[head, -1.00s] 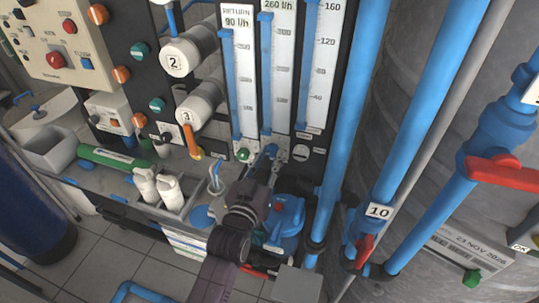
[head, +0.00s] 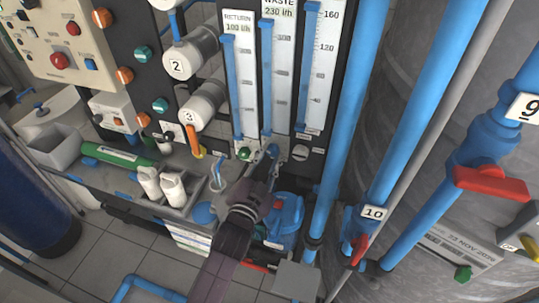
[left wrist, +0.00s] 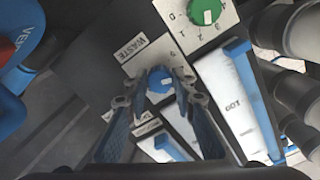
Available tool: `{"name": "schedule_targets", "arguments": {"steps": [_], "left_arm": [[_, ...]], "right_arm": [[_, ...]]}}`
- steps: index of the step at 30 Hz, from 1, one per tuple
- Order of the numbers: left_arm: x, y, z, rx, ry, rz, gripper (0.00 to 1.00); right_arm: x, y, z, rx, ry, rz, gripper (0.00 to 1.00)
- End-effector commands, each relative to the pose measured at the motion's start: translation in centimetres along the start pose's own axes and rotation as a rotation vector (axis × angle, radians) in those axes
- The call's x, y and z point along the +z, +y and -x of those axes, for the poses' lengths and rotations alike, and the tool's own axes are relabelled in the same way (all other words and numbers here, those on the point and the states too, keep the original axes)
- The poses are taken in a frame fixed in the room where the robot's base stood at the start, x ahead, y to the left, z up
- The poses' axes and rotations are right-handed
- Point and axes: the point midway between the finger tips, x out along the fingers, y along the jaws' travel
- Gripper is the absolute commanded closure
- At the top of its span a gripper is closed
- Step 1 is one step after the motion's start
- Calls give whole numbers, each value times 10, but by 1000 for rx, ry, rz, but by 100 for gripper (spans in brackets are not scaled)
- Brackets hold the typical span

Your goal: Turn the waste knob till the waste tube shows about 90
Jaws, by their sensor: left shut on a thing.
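The blue waste knob (left wrist: 158,79) sits on a plate lettered WASTE in the left wrist view. My left gripper (left wrist: 156,91) is shut on it, with one finger on each side. In the head view my left gripper (head: 271,155) reaches up to the panel below the tubes and largely hides the knob. The waste tube (head: 282,70) is the middle one of three, and its label (head: 279,10) reads 230 l/h. A blue column stands high along its left side. My right gripper is not in view.
The return tube (head: 241,75) to the left reads 100 l/h, with a green knob (head: 244,154) below it. A white knob (head: 300,152) is close on the right. A thick blue pipe (head: 347,120) runs past the panel's right side.

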Motion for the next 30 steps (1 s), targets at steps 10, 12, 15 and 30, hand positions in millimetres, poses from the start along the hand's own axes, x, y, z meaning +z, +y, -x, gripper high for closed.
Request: {"name": "schedule_targets", "arguments": {"steps": [10,12,15,30], "left_arm": [[-1,0,0,0,2,-28,100],[-1,0,0,0,2,-27,100],[-1,0,0,0,2,-26,100],[0,0,2,0,0,-25,58]], "right_arm": [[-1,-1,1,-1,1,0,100],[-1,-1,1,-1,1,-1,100],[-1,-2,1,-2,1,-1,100],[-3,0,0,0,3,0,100]]}}
